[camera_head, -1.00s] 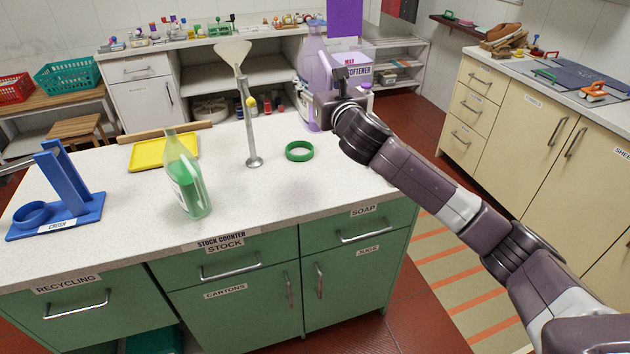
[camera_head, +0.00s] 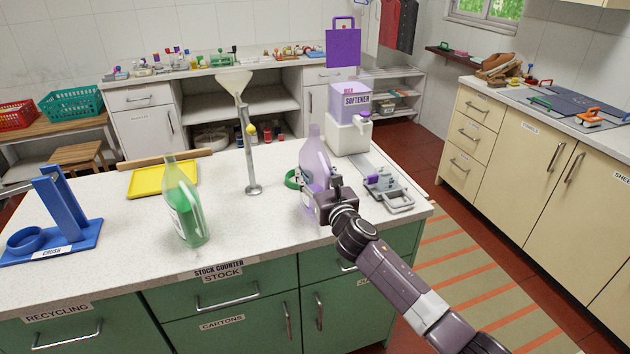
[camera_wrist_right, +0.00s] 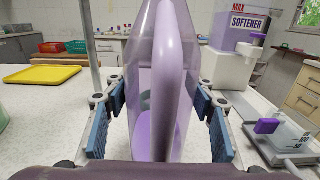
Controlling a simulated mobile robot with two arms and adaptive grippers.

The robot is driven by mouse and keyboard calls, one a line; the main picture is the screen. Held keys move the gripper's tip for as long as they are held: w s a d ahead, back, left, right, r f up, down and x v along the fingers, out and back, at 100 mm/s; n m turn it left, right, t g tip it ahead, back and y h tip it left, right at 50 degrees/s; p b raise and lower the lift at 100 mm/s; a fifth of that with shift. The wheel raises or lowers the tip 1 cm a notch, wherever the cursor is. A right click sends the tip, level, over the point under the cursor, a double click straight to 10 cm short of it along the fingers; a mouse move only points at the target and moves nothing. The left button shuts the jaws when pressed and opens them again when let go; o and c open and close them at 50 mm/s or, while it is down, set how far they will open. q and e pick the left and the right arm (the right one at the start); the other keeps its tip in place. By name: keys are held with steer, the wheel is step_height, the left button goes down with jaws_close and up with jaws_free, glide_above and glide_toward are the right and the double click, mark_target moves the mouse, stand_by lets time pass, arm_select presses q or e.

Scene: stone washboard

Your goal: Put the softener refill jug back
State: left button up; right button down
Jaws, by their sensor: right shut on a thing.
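The softener refill jug (camera_head: 315,158) is a see-through, pale purple bottle with a narrow neck, upright at the counter's right part. My right gripper (camera_head: 322,204) is shut on its lower body. In the right wrist view the jug (camera_wrist_right: 163,70) stands between the blue finger pads (camera_wrist_right: 160,125), with some purple liquid low inside. Its base is hidden, so I cannot tell whether it touches the counter. The softener dispenser (camera_head: 350,105), a purple tank on a white base, stands behind it to the right. My left gripper is out of view.
A green ring (camera_head: 292,179) lies just left of the jug. A funnel stand (camera_head: 250,150), green bottle (camera_head: 185,205), yellow tray (camera_head: 150,181) and blue crusher (camera_head: 65,215) stand farther left. A grey scale-like device (camera_head: 388,190) is to the right. The counter's middle front is clear.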

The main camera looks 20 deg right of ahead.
steer(key=shift+f, duration=0.9)
steer(key=c, duration=0.9)
jaws_free()
steer(key=s, duration=1.2)
steer(key=shift+d+b, duration=0.2)
steer(key=shift+b, duration=0.15)
